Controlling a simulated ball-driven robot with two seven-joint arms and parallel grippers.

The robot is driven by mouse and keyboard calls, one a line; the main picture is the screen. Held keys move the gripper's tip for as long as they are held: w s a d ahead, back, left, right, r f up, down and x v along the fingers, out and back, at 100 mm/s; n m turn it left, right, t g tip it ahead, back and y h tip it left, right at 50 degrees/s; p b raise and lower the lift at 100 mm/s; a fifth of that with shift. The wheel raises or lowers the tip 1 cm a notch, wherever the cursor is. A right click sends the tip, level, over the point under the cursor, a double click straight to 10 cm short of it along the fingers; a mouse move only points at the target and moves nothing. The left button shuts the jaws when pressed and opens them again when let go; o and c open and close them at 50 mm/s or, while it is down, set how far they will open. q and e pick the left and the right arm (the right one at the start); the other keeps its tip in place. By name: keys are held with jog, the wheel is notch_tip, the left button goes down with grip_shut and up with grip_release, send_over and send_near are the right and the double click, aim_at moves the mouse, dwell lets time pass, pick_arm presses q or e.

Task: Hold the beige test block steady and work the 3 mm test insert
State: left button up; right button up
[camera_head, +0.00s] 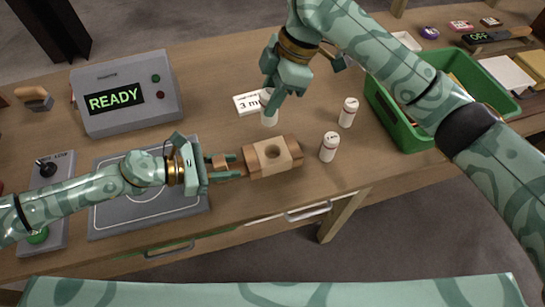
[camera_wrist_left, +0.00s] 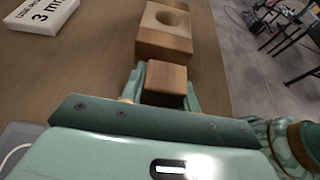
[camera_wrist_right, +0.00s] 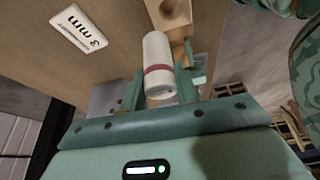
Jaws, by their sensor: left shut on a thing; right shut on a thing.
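The beige test block (camera_head: 284,168) has a wooden body, a pale middle band and a round hole in its top. It lies near the table's front edge, and its larger part also shows in the left wrist view (camera_wrist_left: 165,42). My left gripper (camera_head: 236,165) is shut on the block's narrower wooden end (camera_wrist_left: 166,77). My right gripper (camera_head: 270,101) is shut on a white cylindrical insert with a red band (camera_wrist_right: 157,62), up and left of the block in the head view. The insert is partly hidden by the fingers there. Its size marking cannot be read.
Two more white inserts stand right of the block, one nearer (camera_head: 328,147) and one farther (camera_head: 348,113). A "3 mm" card (camera_head: 243,104) lies behind. A green bin (camera_head: 400,131) is at right. A grey READY unit (camera_head: 127,92) and a grey plate (camera_head: 105,220) are at left.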

jog(key=s+f+n, duration=0.2)
jog(key=s, duration=0.1)
send_near(273, 142)
jog(key=shift+g, duration=0.4)
jog(key=s+a+f, duration=0.2)
jog(key=f, duration=0.1)
jog(key=s+a+f, duration=0.1)
jog(key=f, duration=0.1)
jog(key=shift+s+a+f, duration=0.2)
jog(key=shift+a+f, duration=0.05)
jog(key=shift+a, duration=0.05)
jog(key=o, duration=1)
jog(key=shift+f, duration=0.15)
jog(key=v, duration=1.2)
jog(key=shift+r, duration=0.2)
